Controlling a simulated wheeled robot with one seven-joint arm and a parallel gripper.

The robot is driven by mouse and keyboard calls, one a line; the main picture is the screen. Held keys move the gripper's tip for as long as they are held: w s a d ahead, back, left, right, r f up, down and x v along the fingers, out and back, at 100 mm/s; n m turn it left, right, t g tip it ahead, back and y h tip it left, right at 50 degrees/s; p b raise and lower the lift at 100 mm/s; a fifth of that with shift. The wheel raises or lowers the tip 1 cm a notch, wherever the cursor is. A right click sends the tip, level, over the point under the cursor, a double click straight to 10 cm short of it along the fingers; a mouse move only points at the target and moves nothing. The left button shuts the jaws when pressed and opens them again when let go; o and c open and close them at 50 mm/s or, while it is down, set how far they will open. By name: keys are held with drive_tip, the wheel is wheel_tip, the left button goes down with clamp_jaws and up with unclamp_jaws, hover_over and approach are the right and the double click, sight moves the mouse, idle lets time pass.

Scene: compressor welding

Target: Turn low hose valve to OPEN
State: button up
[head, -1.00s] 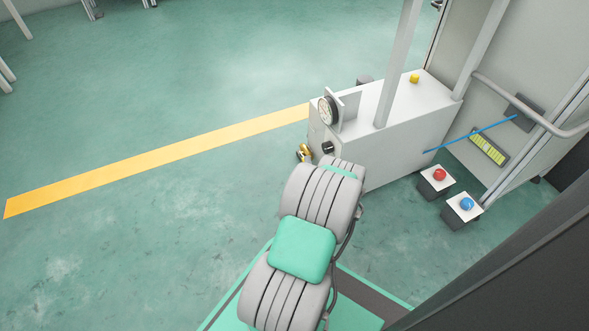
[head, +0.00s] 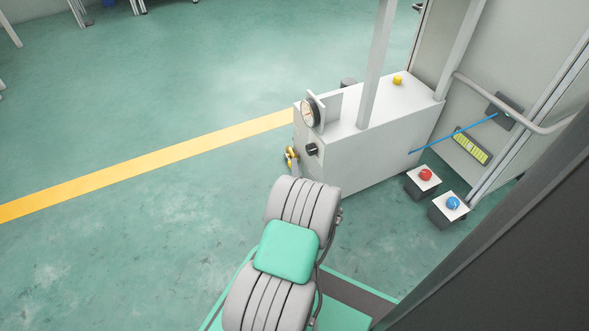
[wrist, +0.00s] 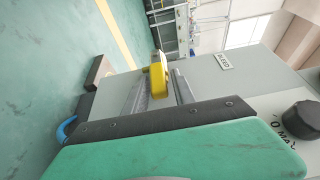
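The low hose valve (head: 292,157) is a small yellow and brass fitting low on the left end of the grey cabinet. In the wrist view its yellow handle (wrist: 158,75) stands just beyond the green and dark gripper body. My gripper (wrist: 158,90) appears open, with grey finger-like parts on both sides of the handle and a gap visible. I cannot tell whether either finger touches it.
The grey cabinet (head: 365,150) carries a round gauge (head: 309,112), a black knob (head: 311,149) and a yellow button (head: 397,80). Red (head: 426,175) and blue (head: 453,203) button boxes stand to its right. The floor left of the cabinet is clear, with a yellow stripe.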

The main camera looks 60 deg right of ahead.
drive_tip(key=shift+o, duration=0.9)
drive_tip(key=shift+a, duration=0.1)
drive_tip(key=shift+r+p, duration=0.3)
drive_tip(key=shift+r, duration=0.05)
wheel_tip(320, 180, up, 4)
drive_tip(key=p, duration=0.3)
drive_tip(key=shift+f, duration=0.15)
drive_tip(key=s+a+r+p, duration=0.6)
drive_tip(key=a+r+p, duration=0.2)
drive_tip(key=a+p, duration=0.4)
drive_tip(key=shift+s+r+p, duration=0.3)
drive_tip(key=shift+s+p, duration=0.1)
drive_tip(key=shift+p, duration=0.15)
drive_tip(key=shift+a, duration=0.1)
